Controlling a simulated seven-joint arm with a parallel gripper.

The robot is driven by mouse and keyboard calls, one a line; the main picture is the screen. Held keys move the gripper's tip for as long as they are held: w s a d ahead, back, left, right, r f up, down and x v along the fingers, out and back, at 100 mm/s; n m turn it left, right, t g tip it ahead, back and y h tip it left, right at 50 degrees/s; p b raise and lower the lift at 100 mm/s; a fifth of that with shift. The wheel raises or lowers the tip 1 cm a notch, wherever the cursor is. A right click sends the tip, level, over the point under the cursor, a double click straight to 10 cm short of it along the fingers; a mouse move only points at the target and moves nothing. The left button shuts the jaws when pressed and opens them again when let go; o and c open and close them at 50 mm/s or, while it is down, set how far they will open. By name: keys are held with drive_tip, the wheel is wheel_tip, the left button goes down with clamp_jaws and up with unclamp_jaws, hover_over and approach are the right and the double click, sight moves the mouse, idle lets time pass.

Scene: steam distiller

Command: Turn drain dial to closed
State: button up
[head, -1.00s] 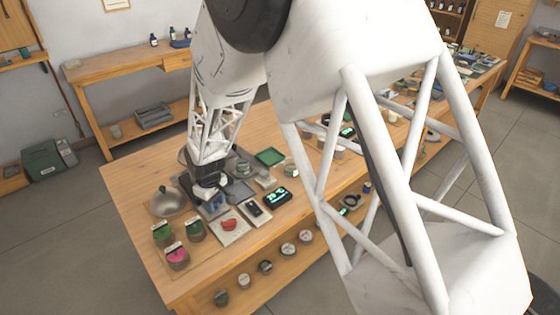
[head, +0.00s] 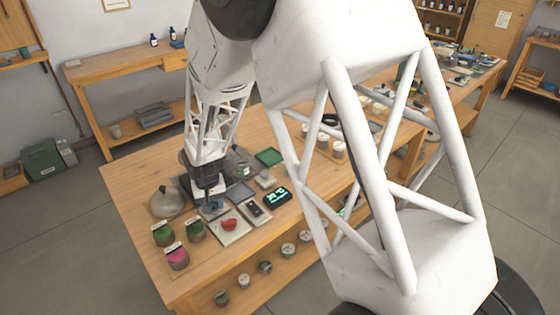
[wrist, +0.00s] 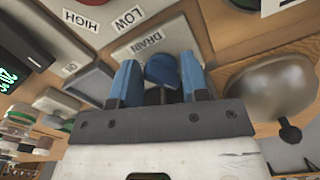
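The drain dial (wrist: 162,68) is a dark blue knob on a grey panel. A DRAIN label (wrist: 146,42) shows beside it in the wrist view. My gripper (wrist: 160,80) has two blue fingers spread apart, one on each side of the dial. A small gap shows between the left finger and the dial; I cannot tell whether the right finger touches it. In the head view my gripper (head: 208,198) points down over the bench and hides most of the drain panel.
A rounded metal vessel (wrist: 272,88) stands close to the right of my gripper in the wrist view. A panel with a red knob (head: 229,225), a lit display (head: 277,195) and several jars (head: 163,233) stand near my gripper on the wooden bench (head: 140,190).

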drive_tip(key=shift+a+m, duration=0.1)
drive_tip(key=shift+m, duration=0.9)
wheel_tip(320, 180, up, 8)
drive_tip(key=s+d+r, duration=0.2)
drive_tip(key=d+r, duration=0.5)
drive_tip(key=d, duration=0.4)
drive_tip(key=s+d+r+m+t, duration=0.1)
drive_tip(key=s+d+r, duration=0.1)
drive_tip(key=d+r, duration=0.5)
drive_tip(key=shift+s+d, duration=0.3)
drive_tip(key=shift+d, duration=1.75)
drive_tip(key=shift+r, duration=0.1)
drive_tip(key=n+t+y, duration=0.1)
drive_tip(key=n+y, duration=0.3)
drive_tip(key=n, duration=0.6)
approach(215, 209)
drive_tip(key=w+a, duration=0.1)
drive_tip(key=shift+a+r, duration=0.1)
drive_tip(key=shift+r, duration=0.3)
